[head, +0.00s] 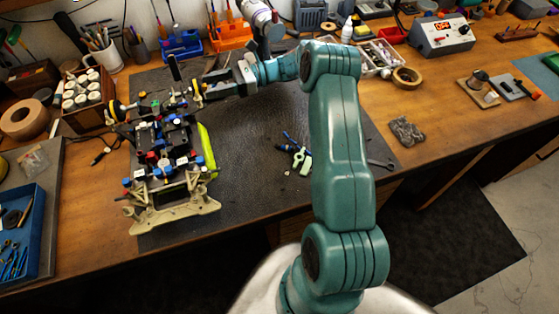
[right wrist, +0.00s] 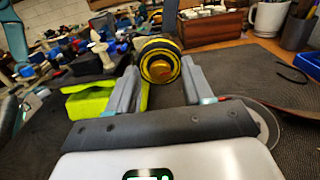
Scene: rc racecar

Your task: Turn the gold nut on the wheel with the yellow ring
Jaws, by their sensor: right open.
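The RC car chassis (head: 165,150) stands on the dark mat at the left. One wheel with a yellow ring (head: 197,92) is at its far right corner, by my right gripper (head: 208,90). In the right wrist view, the yellow-ringed wheel (right wrist: 160,67) faces the camera, with the gold nut (right wrist: 162,70) at its centre. My right gripper (right wrist: 160,82) is open, one finger on each side of the wheel's lower part in the picture. I cannot tell whether the fingers touch it. Another yellow-ringed wheel (head: 117,111) is at the chassis's far left corner. My left gripper is not in view.
Blue-handled tools (head: 297,153) lie on the mat right of the chassis. A wooden box of white jars (head: 83,98) stands left of it. Blue (head: 182,46) and orange (head: 230,36) tool holders stand behind. The mat's middle is mostly clear.

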